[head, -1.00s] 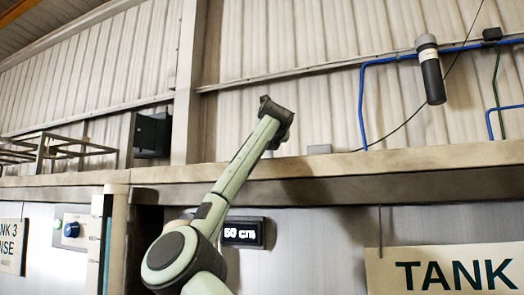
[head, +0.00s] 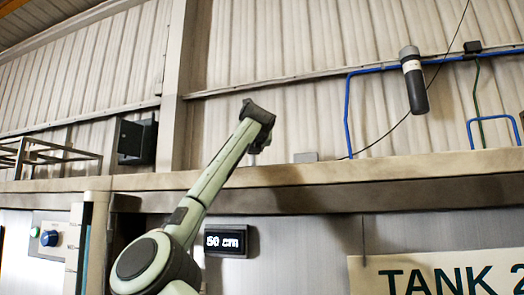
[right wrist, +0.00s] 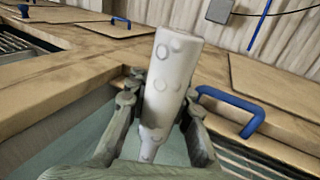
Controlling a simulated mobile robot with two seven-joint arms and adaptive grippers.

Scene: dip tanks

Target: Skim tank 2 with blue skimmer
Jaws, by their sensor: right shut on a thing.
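A sign reading "TANK 2" (head: 440,275), its right part cut off, hangs at the lower right of the head view. In the right wrist view, my right gripper (right wrist: 158,108) is shut on a pale grey, bottle-shaped piece (right wrist: 172,68) with round marks, narrower at its lower end. A blue U-shaped handle (right wrist: 238,108) shows just right of my gripper by the tank edge; I cannot tell whether it belongs to the skimmer. Greenish liquid or tank wall (right wrist: 80,140) lies below.
A wooden ledge (right wrist: 215,85) runs behind the gripper, with flat panels and slatted openings. A beam (head: 320,185), a display reading 50 cm (head: 226,241), a hanging dark cylinder (head: 414,85) and blue pipes (head: 348,105) show in the head view.

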